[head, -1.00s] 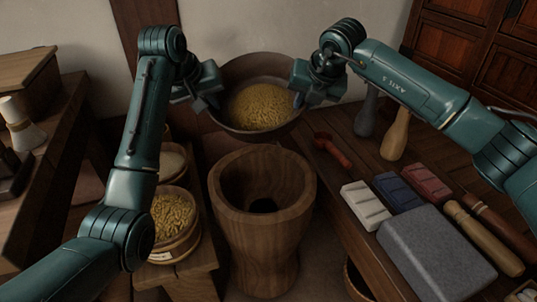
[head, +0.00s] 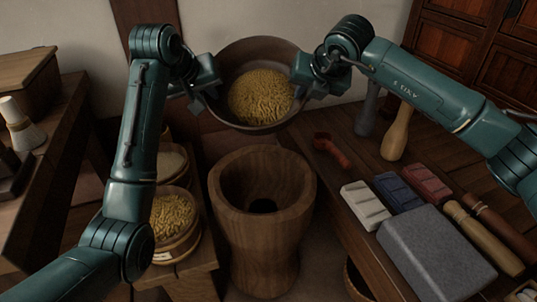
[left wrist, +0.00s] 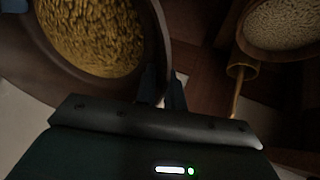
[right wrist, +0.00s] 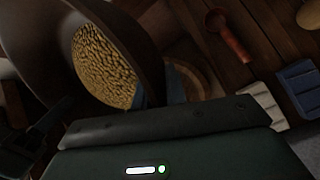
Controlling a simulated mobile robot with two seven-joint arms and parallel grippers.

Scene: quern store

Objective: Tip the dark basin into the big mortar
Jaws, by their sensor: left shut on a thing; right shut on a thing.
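The dark basin (head: 222,82) holds a heap of yellow grain (head: 262,96) and hangs in the air behind and above the big mortar. It is tilted forward, its open side facing me. My left gripper (head: 203,97) is shut on its left rim, and my right gripper (head: 303,85) is shut on its right rim. The basin wall also shows in the left wrist view (left wrist: 157,50) and the right wrist view (right wrist: 150,50). The big wooden mortar (head: 262,225) stands upright on the floor, its hollow open and no grain visible in it.
At left, a low bench (head: 195,262) carries tubs of grain (head: 172,222). At right, a table holds a red scoop (head: 332,150), a grey stone block (head: 432,255), coloured blocks (head: 398,192) and wooden pestles (head: 397,135). A pale wall stands behind the basin.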

